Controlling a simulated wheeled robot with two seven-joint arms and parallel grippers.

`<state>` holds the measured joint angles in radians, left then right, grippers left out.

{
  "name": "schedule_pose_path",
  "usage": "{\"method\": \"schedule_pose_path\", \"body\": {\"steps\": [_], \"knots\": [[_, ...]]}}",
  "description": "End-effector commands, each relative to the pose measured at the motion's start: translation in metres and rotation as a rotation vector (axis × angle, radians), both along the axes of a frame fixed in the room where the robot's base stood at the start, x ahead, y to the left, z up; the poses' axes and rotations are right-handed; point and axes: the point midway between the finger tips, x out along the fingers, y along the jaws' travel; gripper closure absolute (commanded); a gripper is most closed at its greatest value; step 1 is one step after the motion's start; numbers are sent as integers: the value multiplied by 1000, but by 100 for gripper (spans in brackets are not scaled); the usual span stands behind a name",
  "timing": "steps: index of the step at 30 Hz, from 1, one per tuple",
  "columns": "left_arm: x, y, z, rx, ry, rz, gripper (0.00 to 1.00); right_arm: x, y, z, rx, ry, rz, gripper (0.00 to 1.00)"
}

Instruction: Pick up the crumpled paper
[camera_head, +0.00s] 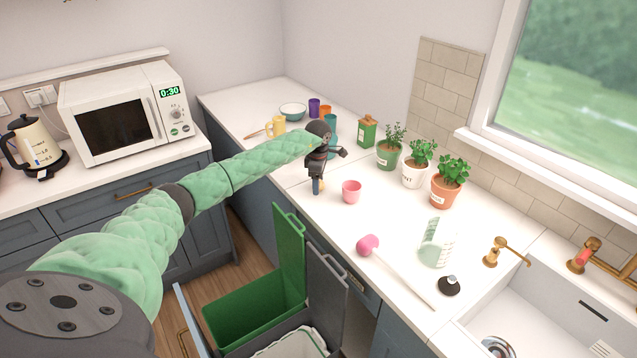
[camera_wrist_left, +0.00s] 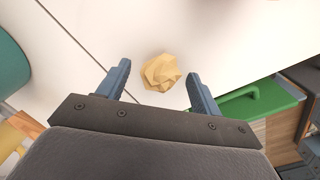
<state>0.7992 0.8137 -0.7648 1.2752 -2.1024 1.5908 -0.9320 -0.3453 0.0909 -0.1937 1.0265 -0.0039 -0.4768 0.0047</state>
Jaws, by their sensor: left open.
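The crumpled paper (camera_wrist_left: 160,73) is a small tan, faceted ball on the white counter. In the left wrist view it lies between the two blue fingers of my left gripper (camera_wrist_left: 158,70), with a gap on each side. In the head view my left gripper (camera_head: 316,186) is over the counter near its front edge, pointing down and open. Only a small tan bit of the paper (camera_head: 322,185) shows beside the finger there; the rest is hidden. My right gripper is in neither view.
A pink cup (camera_head: 351,191) stands just right of the gripper, and a green canister (camera_head: 367,131) and potted herbs (camera_head: 415,165) stand behind. Cups and a bowl (camera_head: 292,111) are further back. An open drawer with a green bin (camera_head: 255,300) is below the counter edge.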

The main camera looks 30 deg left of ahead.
Motion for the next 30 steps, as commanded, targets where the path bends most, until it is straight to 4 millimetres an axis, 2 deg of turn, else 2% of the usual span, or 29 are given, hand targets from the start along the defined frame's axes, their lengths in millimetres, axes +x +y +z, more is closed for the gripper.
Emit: {"method": "schedule_pose_path", "body": {"steps": [11, 15, 18, 30], "knots": [[0, 0, -6, -1, 0, 0, 37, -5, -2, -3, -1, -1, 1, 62], [0, 0, -6, -1, 0, 0, 64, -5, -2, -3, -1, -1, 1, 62], [0, 0, -6, -1, 0, 0, 80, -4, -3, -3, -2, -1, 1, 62], [0, 0, -4, 0, -1, 0, 80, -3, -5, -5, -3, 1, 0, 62]]}}
